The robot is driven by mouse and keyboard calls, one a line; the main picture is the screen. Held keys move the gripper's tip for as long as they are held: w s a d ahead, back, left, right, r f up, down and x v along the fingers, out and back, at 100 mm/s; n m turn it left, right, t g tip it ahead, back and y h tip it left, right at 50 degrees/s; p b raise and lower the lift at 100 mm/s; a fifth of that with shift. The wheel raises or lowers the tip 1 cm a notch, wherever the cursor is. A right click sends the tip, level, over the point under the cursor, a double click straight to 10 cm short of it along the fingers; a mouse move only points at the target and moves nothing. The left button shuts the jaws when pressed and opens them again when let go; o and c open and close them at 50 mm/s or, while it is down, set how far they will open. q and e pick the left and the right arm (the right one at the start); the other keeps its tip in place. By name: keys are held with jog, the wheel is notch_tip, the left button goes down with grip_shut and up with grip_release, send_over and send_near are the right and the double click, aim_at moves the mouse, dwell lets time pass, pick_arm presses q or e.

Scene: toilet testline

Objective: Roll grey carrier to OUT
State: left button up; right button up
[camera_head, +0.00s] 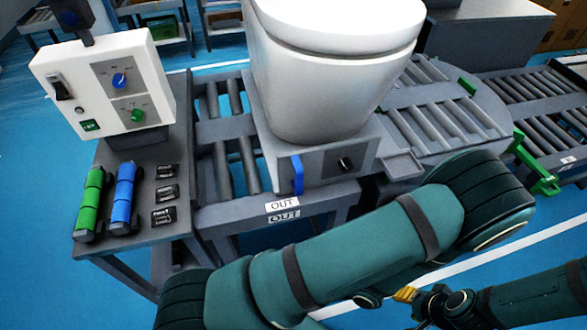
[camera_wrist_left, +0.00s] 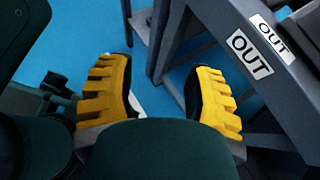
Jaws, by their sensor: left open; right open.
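The grey carrier (camera_head: 325,172) sits on the roller conveyor (camera_head: 240,190) behind the front edge marked OUT (camera_head: 284,215). It bears a white toilet (camera_head: 325,85) and has a blue handle (camera_head: 297,175) and a black knob on its front. The OUT label also shows in the left wrist view (camera_wrist_left: 250,55). My left gripper (camera_wrist_left: 165,95) is open and empty, low beside the conveyor frame; my arm hides it in the head view. My right gripper (camera_head: 408,295) is at the lower right, apart from the carrier, open with nothing seen in it.
A control box (camera_head: 105,85) with blue and green knobs stands at the left. Green and blue rolls (camera_head: 125,190) and small black parts lie on the side table (camera_head: 150,225). A round roller turntable (camera_head: 450,110) adjoins at right, with a green bracket (camera_head: 535,170). Blue floor is clear in front.

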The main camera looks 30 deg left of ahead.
pick_arm(q)
jog(key=w+a+r+m+t+y, duration=0.2)
jog(key=w+r+m+t+y, duration=0.1)
jog(key=w+r+m+t, duration=0.3)
jog(key=m+t+y+p, duration=0.1)
jog(key=m+t, duration=0.1)
jog(key=t, duration=0.3)
send_near(301, 183)
jog(key=x, duration=1.2)
jog(key=shift+w+a+r, duration=0.1)
jog(key=shift+a, duration=0.3)
grip_shut()
